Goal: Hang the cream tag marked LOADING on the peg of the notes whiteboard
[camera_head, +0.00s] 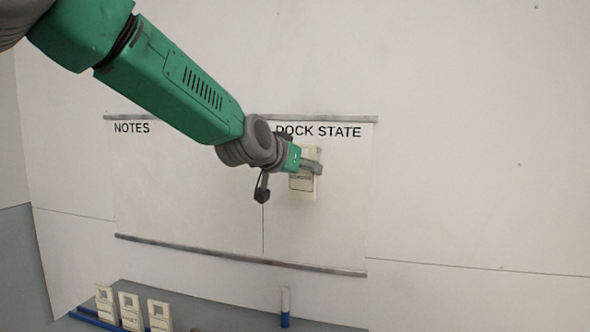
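A cream tag (302,187) hangs against the dock state whiteboard (335,220), below its heading. Its lettering is too small to read, and part of it is hidden behind my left gripper. My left gripper (314,167) is in front of this tag, with grey fingers across its upper part. I cannot tell whether the fingers are closed on it. The notes whiteboard (180,200) is to the left. Its peg does not show; my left arm covers its upper right part. My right gripper is out of view.
Several cream tags (130,311) stand in a blue holder (95,319) on the grey ledge (230,318) at the bottom left. A white and blue marker (285,307) stands upright below the boards. The wall to the right is clear.

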